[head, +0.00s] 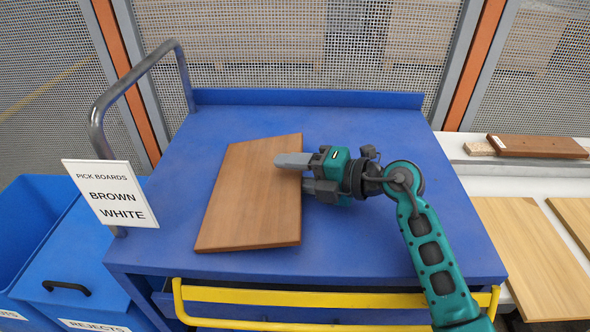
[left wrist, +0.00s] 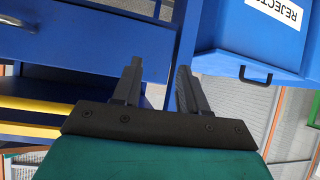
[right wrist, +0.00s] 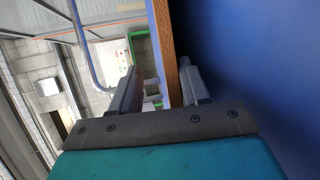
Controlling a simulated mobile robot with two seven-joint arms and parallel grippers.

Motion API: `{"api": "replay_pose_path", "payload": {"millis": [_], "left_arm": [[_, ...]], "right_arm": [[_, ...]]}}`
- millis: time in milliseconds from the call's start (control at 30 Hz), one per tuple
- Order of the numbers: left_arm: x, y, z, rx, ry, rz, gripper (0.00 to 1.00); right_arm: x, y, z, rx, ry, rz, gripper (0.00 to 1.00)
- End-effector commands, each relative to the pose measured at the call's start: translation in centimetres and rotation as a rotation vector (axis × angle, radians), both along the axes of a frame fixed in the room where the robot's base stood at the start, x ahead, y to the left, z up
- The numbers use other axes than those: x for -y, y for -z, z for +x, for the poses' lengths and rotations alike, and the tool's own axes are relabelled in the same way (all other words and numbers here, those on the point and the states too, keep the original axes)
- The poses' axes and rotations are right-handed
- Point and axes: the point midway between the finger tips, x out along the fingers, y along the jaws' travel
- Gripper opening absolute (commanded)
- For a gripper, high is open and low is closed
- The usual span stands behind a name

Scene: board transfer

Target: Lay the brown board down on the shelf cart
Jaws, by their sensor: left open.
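The brown board (head: 250,200) is over the blue top of the shelf cart (head: 380,240), left of its middle. My right gripper (head: 298,174) is at the board's right edge, one finger above the board and the other partly hidden beneath it. In the right wrist view the board's edge (right wrist: 163,40) stands between the open fingers (right wrist: 158,90), with a gap to the left finger. Whether the board's far side rests on the cart top is unclear. My left gripper (left wrist: 157,88) is open and empty, beside the cart's front; the head view does not show it.
A sign (head: 110,193) reading "PICK BOARDS BROWN WHITE" hangs by the cart's metal handle (head: 98,115). A blue rejects bin (head: 90,270) stands at left. A white table (head: 470,165) with several boards is at right. A yellow rail (head: 250,297) crosses the cart's front.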

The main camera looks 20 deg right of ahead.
Motion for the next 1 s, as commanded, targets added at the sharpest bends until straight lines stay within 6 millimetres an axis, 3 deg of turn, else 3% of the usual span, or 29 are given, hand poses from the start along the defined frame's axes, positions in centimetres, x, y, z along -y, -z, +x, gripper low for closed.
{"api": "replay_pose_path", "payload": {"millis": [100, 500, 800, 1000], "left_arm": [[-0.1, -1.7, 0.0, 0.004, 0.000, 0.003, 0.43], [-1.1, -5.2, 0.0, 0.016, -0.018, 0.020, 0.43], [-2.6, -5.7, -1.5, -0.009, -0.049, 0.045, 0.43], [-2.8, -7.5, -1.5, -0.008, -0.051, 0.047, 0.43]], "right_arm": [[0.0, -0.7, 0.0, -0.020, -0.001, -0.019, 0.45], [0.1, -1.0, -0.1, -0.108, 0.000, -0.103, 0.45], [0.2, -0.9, -0.2, -0.176, 0.001, -0.170, 0.45], [0.3, -1.0, -0.2, -0.212, 0.001, -0.206, 0.45]]}}
